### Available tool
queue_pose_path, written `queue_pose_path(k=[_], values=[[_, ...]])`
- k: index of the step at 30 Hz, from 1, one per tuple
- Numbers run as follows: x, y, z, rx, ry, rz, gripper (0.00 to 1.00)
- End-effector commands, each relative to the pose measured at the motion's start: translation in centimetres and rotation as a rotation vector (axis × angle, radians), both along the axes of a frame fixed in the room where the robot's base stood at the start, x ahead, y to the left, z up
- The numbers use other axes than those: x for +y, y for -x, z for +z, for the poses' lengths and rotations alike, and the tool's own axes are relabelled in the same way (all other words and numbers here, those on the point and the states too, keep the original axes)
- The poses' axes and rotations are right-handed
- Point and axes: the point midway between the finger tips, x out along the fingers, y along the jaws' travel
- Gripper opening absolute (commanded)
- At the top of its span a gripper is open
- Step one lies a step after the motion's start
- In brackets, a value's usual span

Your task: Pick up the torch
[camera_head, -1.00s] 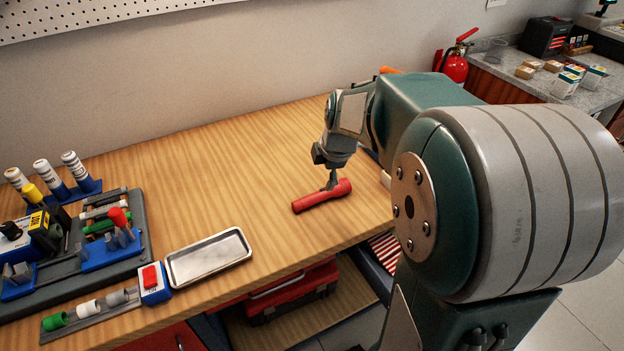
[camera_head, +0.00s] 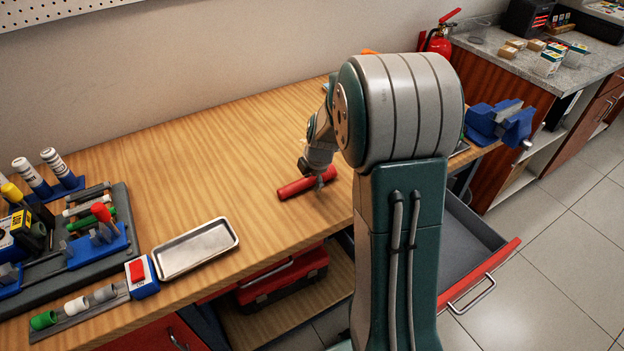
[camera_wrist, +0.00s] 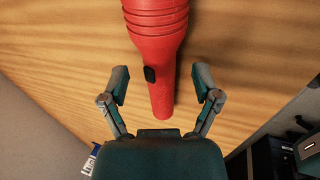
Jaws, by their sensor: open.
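The red torch (camera_head: 304,184) lies on the wooden workbench near its front edge in the head view. In the wrist view the torch (camera_wrist: 160,60) has its ribbed head at the top and its narrower handle, with a black switch, pointing down toward my gripper. My gripper (camera_wrist: 161,90) is open, with one finger on each side of the handle and gaps showing between. In the head view my gripper (camera_head: 320,181) is at the torch's right part. Whether it touches the torch there cannot be told.
A metal tray (camera_head: 196,248) and a tool holder (camera_head: 122,245) with markers and small parts stand on the left of the workbench (camera_head: 220,150). A blue vise (camera_head: 500,122) is at the right end, above an open drawer (camera_head: 470,255). The bench behind the torch is clear.

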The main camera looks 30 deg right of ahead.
Motion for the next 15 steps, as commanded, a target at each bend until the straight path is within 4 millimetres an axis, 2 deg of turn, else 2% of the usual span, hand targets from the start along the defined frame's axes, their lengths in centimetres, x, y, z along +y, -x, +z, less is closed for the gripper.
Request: queue_pose_path(k=[4,11,14,15], values=[[0.05,-0.46,-1.34,-0.001,0.0,-0.001,0.81],[0.03,-0.49,-1.43,-0.002,0.0,-0.001,0.81],[0.03,-0.49,-1.42,-0.002,0.0,-0.001,0.4],[0.03,-0.49,-1.42,-0.001,0.0,-0.001,0.23]])
